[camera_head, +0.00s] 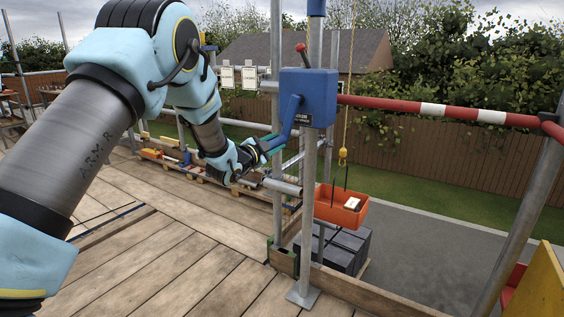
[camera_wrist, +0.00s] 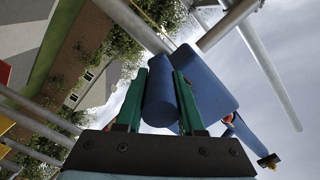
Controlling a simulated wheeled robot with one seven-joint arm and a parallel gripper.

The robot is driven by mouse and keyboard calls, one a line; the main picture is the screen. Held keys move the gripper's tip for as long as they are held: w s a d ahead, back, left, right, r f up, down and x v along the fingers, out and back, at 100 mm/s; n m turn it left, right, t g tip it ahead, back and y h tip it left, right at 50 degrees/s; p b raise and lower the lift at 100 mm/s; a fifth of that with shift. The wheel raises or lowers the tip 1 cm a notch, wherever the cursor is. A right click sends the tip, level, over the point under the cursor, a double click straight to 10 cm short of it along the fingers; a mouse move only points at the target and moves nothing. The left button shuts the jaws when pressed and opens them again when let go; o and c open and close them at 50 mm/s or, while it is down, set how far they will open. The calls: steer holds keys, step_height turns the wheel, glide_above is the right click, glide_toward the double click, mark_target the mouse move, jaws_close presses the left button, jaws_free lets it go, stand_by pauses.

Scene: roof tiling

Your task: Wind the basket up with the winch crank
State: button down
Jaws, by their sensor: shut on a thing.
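The blue winch box (camera_head: 308,97) is fixed on a scaffold post, and its blue crank arm (camera_head: 289,120) slants down to the left. My gripper (camera_head: 268,146) is at the lower end of the crank. In the wrist view its green fingers (camera_wrist: 163,78) are closed on either side of the blue crank handle (camera_wrist: 159,100), with the winch box (camera_wrist: 205,85) just beyond. The orange basket (camera_head: 341,207) hangs from a yellow hook (camera_head: 343,156) on a yellow rope (camera_head: 348,95), outside the platform edge. A small pale item (camera_head: 352,203) shows in it.
A red-and-white guard rail (camera_head: 440,112) runs right from the winch. Dark stacked blocks (camera_head: 345,250) stand below the basket. A short grey tube (camera_head: 282,187) juts out just under my gripper. The plank deck (camera_head: 165,255) is mostly clear.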

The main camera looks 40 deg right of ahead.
steer(key=w+a+r+m+b, duration=0.2)
steer(key=w+r+m+b, duration=0.75)
steer(key=m+b, duration=0.2)
steer(key=s+r+m+b, duration=0.3)
steer(key=s+r+m, duration=0.1)
steer(key=r+m, duration=0.3)
steer(key=s+d+r+m+b, duration=0.1)
steer(key=s+r+m+b, duration=0.2)
steer(key=r+m, duration=0.4)
steer(key=shift+s+d+r+m+b, duration=0.3)
steer(key=shift+s+r+m+b, duration=0.1)
steer(key=shift+m+b, duration=0.45)
steer(key=c, duration=0.5)
jaws_free()
steer(key=shift+f, duration=0.1)
steer(key=shift+a, duration=0.1)
